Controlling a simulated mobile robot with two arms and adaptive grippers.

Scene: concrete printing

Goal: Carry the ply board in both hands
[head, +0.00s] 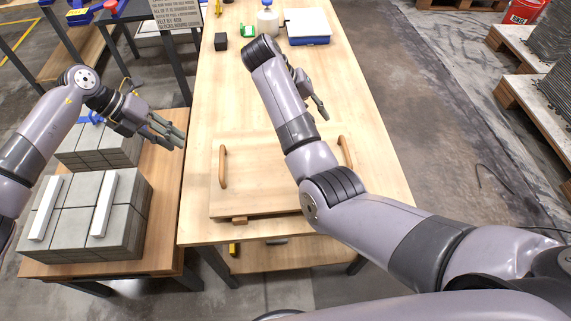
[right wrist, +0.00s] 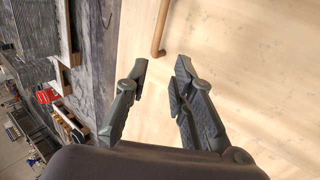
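The ply board (head: 262,180) is a pale wooden panel lying on the near part of the wooden table, with a dowel handle at each side. Its left handle (head: 223,167) is fully visible. Its right handle (head: 345,152) is partly hidden by my right arm. My left gripper (head: 180,138) is open and empty, left of the board, near the table's left edge. My right gripper (head: 318,108) is beyond the board's right side, above the table. In the right wrist view my right gripper (right wrist: 160,76) is open and empty, with a handle (right wrist: 160,28) ahead of its fingertips.
Grey blocks (head: 128,205) with two white strips stand on a low wooden table at left. A black cube (head: 220,41), a white bottle (head: 267,20) and a blue-and-white scale (head: 307,27) stand at the far end. Pallets (head: 530,100) are at right, across open floor.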

